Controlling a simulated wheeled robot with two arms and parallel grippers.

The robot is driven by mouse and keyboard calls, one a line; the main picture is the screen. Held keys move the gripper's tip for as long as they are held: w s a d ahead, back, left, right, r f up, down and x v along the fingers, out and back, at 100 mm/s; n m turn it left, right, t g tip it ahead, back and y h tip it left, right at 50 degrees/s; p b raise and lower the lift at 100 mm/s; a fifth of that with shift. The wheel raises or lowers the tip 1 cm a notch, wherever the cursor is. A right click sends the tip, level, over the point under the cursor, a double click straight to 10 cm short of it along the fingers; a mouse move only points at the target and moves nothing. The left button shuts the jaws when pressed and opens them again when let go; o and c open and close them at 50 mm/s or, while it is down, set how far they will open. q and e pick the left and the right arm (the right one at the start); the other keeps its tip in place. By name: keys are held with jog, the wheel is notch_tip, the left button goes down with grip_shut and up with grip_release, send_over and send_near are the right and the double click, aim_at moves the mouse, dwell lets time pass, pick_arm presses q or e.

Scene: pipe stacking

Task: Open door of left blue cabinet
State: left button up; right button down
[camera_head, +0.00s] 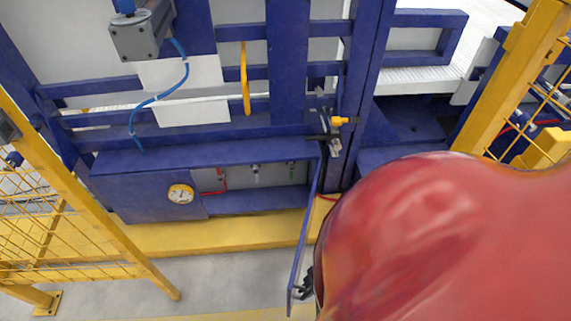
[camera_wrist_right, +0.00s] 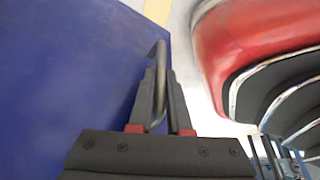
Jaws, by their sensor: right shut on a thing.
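The left blue cabinet (camera_head: 140,196) stands below the blue frame in the head view. Its door (camera_head: 305,220) is swung well out toward me and shows nearly edge-on, hinged at the cabinet's right end. The opening shows the inside, with small red and green fittings. In the right wrist view, the blue door panel (camera_wrist_right: 70,75) fills the left side, and its curved metal handle (camera_wrist_right: 160,55) stands out from it. My right gripper (camera_wrist_right: 160,80) is shut around the handle. It shows small and dark at the door's outer edge in the head view (camera_head: 305,287). My left gripper is out of view.
A round gauge (camera_head: 180,194) sits on the cabinet front. Yellow mesh fences stand at left (camera_head: 50,190) and right (camera_head: 515,80). A yellow floor beam (camera_head: 215,234) runs below the cabinet. A large red part of mine hides the lower right. Grey floor (camera_head: 220,278) is clear left of the door.

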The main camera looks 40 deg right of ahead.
jog(key=shift+s+d+f, duration=0.1)
jog(key=shift+s+d, duration=0.5)
jog(key=shift+s, duration=0.25)
jog(key=c, duration=0.9)
grip_release()
jog(key=shift+o, duration=0.2)
jog(key=p+v, duration=0.4)
jog(key=v, duration=1.3)
jog(key=shift+r, duration=0.25)
